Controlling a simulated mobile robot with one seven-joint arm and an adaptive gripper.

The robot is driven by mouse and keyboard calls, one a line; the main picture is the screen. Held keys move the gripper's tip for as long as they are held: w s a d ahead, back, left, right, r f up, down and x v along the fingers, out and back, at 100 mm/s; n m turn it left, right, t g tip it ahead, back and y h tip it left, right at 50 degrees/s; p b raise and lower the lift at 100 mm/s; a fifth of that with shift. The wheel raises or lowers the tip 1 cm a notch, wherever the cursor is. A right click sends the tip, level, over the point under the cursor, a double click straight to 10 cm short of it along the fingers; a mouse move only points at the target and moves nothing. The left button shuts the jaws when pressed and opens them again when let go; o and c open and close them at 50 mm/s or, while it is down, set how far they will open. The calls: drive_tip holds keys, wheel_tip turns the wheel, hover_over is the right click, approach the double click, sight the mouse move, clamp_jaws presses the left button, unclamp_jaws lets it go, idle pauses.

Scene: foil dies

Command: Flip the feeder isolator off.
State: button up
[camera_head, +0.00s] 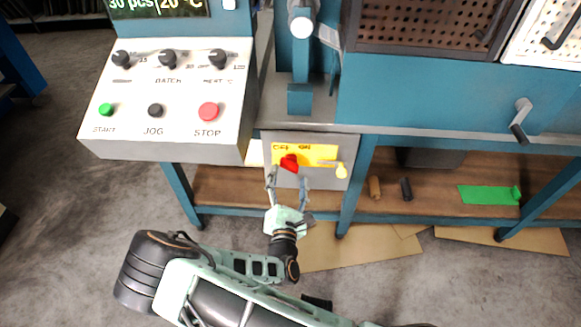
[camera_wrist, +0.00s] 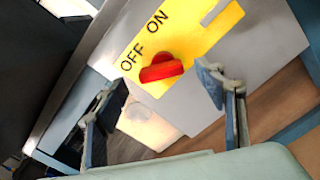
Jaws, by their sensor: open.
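The feeder isolator is a red rotary knob (camera_head: 289,162) on a yellow plate (camera_head: 322,152), on the front of a grey box (camera_head: 312,182) under the bench edge. In the wrist view the red knob (camera_wrist: 161,68) sits beside the printed words OFF and ON; I cannot tell for sure which one it points to. My gripper (camera_head: 287,180) is in front of the box, fingers spread. In the wrist view my gripper (camera_wrist: 163,84) has one finger to each side of the knob, apart from it, with nothing held.
A control panel (camera_head: 180,88) with knobs and green, black and red buttons juts out at the left. A crank handle (camera_head: 520,118) sticks out at the right. The lower shelf (camera_head: 440,170) holds small loose items.

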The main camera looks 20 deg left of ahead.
sight(290, 169)
drive_tip(key=b+x, duration=0.1)
drive_tip(key=x, duration=0.4)
drive_tip(key=shift+w, duration=0.25)
drive_tip(key=c, duration=1.2)
